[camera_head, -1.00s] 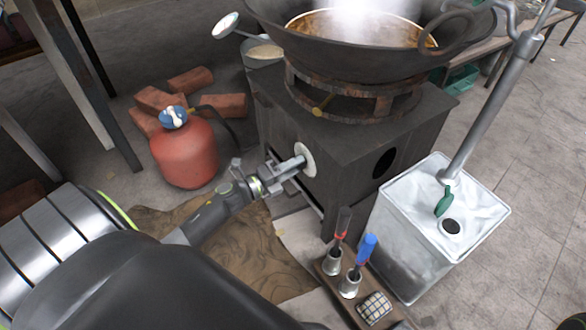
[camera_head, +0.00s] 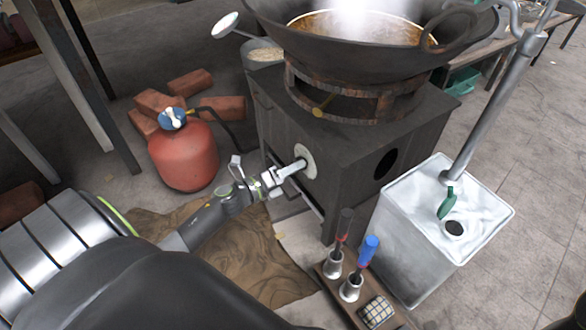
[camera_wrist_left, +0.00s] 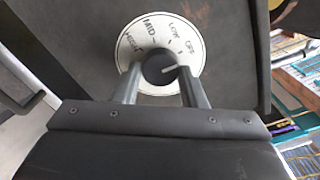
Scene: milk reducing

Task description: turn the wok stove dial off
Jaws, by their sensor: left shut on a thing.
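The stove dial is a dark round knob (camera_wrist_left: 158,66) on a white plate (camera_wrist_left: 186,38) marked HIGH, MID, LOW and OFF in the left wrist view. A pale pointer on the knob faces right, near the OFF side. The plate shows on the front of the dark metal stove (camera_head: 345,165) in the head view. My left gripper (camera_head: 290,170) reaches the plate, its two fingers on either side of the knob and shut on it. In the head view the gripper hides the knob. My right gripper is not in view.
A steaming wok (camera_head: 370,45) sits on the stove. A red gas cylinder (camera_head: 184,155) and bricks (camera_head: 190,81) stand at left. A wooden holder (camera_head: 334,295) with two tools stands in front.

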